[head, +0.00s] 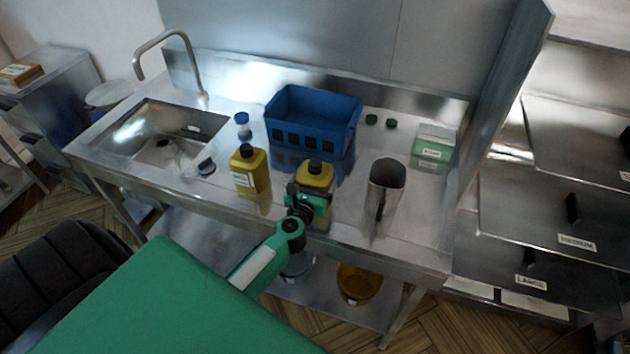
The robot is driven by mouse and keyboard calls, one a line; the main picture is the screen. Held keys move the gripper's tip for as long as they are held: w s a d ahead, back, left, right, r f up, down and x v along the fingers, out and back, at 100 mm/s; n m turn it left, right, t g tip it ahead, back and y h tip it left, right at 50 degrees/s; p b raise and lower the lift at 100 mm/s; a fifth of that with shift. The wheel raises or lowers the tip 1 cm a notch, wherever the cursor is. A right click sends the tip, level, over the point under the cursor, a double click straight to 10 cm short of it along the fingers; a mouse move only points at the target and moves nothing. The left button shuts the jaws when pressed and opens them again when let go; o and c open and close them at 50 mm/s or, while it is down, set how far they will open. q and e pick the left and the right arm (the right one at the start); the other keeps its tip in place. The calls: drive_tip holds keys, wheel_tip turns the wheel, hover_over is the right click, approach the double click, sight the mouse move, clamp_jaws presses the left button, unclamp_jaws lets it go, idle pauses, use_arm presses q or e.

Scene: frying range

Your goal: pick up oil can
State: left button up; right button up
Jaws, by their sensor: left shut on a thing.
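Two yellow bottles with dark caps, which look like the oil cans, show on the steel counter. One oil can (318,176) is at the end of my left arm, in front of the blue crate. My left gripper (312,197) is shut on this can and hides its lower part, so I cannot tell whether it touches the counter. The other yellow can (248,172) stands upright to the left, near the counter's front edge, with a pale label. My right gripper does not show.
A blue crate (314,108) stands behind the cans. A metal jug (385,186) stands to the right. A green-and-white box (434,142) is farther right. A sink (160,133) is at left. A small blue-capped item (242,125) stands left of the crate.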

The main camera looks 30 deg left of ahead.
sight(315, 163)
use_arm(q)
wheel_tip(315, 163, up, 8)
drive_tip(key=p, duration=0.3)
drive_tip(key=shift+r, duration=0.15)
wheel_tip(315, 163, up, 12)
drive_tip(key=p, duration=0.1)
drive_tip(key=shift+f, duration=0.25)
drive_tip(key=shift+w+f, duration=0.1)
drive_tip(key=shift+f, duration=0.05)
